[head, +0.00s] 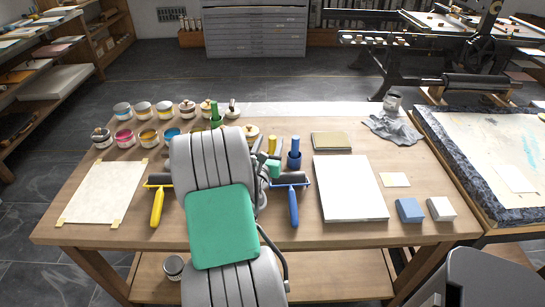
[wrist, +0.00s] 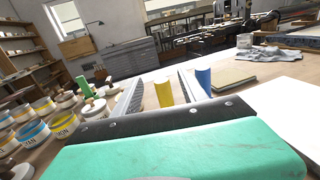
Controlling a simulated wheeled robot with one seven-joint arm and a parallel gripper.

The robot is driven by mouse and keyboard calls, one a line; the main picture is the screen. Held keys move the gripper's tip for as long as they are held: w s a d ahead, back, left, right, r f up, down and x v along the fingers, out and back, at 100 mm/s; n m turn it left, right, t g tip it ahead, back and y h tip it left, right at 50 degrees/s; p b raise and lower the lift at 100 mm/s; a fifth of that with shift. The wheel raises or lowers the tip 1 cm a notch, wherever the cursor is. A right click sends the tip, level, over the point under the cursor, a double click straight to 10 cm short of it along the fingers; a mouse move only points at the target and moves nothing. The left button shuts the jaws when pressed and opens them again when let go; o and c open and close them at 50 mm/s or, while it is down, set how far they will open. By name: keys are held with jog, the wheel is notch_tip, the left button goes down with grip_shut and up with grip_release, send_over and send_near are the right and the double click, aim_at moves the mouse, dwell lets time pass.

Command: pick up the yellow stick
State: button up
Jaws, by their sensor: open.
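The yellow stick (head: 272,144) stands upright on the wooden table, just right of my arm in the head view; its lower part is hidden there. In the wrist view the yellow stick (wrist: 164,94) shows between the two grey fingers of my gripper (wrist: 161,80). My gripper is open, with nothing held; I cannot tell how far the fingertips are from the stick. A green stick (head: 214,111) stands farther back to the left.
Several ink jars (head: 148,137) stand at the back left. A yellow-handled roller (head: 157,208) and a blue-handled roller (head: 293,206) lie near my arm. A white slab (head: 348,188), a tan pad (head: 332,141) and two small blocks (head: 410,210) are on the right.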

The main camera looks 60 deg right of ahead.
notch_tip(320, 180, down, 3)
jog(key=shift+r+b, duration=0.1)
jog(key=shift+b, duration=0.2)
jog(key=p+x, duration=0.1)
jog(key=x, duration=0.6)
jog(key=shift+d+r+p, duration=0.25)
jog(key=shift+d+p, duration=0.05)
jog(key=shift+p, duration=0.05)
grip_shut()
